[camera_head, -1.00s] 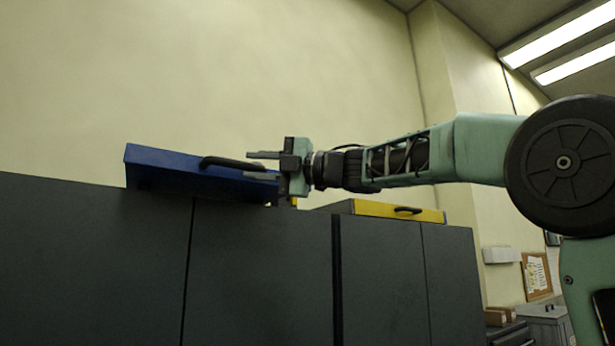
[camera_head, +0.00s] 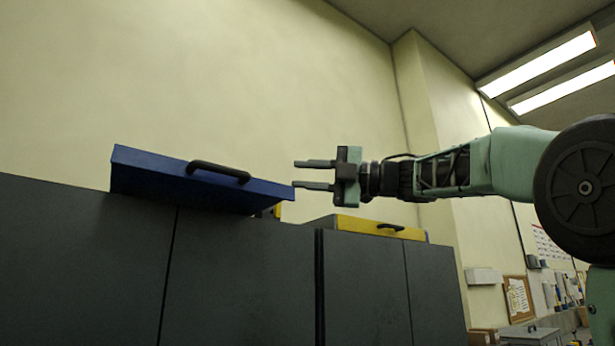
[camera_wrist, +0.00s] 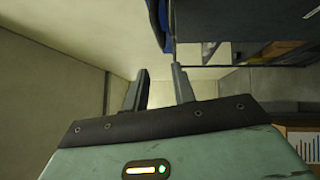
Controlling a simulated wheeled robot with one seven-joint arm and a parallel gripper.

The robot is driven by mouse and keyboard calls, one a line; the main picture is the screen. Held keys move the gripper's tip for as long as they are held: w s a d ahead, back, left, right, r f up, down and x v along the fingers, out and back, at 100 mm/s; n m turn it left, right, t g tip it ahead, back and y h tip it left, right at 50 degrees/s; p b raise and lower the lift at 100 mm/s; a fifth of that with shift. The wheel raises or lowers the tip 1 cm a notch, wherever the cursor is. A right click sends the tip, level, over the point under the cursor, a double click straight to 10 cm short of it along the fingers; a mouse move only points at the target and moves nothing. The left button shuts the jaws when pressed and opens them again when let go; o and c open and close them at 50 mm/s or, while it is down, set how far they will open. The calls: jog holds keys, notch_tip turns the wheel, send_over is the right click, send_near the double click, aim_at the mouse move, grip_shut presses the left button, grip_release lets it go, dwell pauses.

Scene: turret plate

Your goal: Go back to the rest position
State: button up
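My gripper (camera_head: 314,174) is open and empty, its two fingers pointing left, in the head view. It is held above the cabinet tops, to the right of a blue case (camera_head: 160,176) with a black handle (camera_head: 219,171). The lower fingertip looks close to the case's right end in the picture; I cannot tell the gap in depth. In the wrist view the two fingers (camera_wrist: 160,88) stand apart with nothing between them. A blue edge (camera_wrist: 158,22), likely the case, shows at the top of that view.
Dark grey cabinets (camera_head: 240,275) run along the lower part of the head view. A yellow case (camera_head: 350,227) with a black handle lies on the cabinet top below my gripper. The wall behind is bare. Boxes and a notice board (camera_head: 518,298) stand far right.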

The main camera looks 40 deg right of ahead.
dwell(0.3)
jog(key=w+a+f+m+t+h, duration=0.45)
jog(key=w+a+f+m, duration=0.35)
jog(key=w+f+m, duration=0.35)
jog(key=s+a+f+m+g+h, duration=0.15)
jog(key=a+f+m, duration=0.25)
jog(key=f, duration=0.7)
jog(key=s+a+f+m+g+h, duration=0.1)
jog(key=a+f+m+g+h, duration=0.25)
jog(key=f, duration=0.65)
jog(key=s+a+f+m+g+h, duration=0.1)
jog(key=s+a+f+g, duration=0.2)
jog(key=s+f, duration=0.5)
jog(key=s+a+f+m+g+h, duration=0.15)
jog(key=s+f+g, duration=0.35)
jog(key=f, duration=0.6)
jog(key=s+f+g, duration=0.2)
jog(key=s+f, duration=0.2)
jog(key=s, duration=0.5)
jog(key=s+f+g+h, duration=0.1)
jog(key=s+f+g, duration=0.2)
jog(key=s, duration=0.7)
notch_tip(320, 180, down, 2)
jog(key=shift+d+f+n+b, duration=0.2)
jog(key=shift+d+n+b, duration=0.1)
jog(key=shift+n+b, duration=0.1)
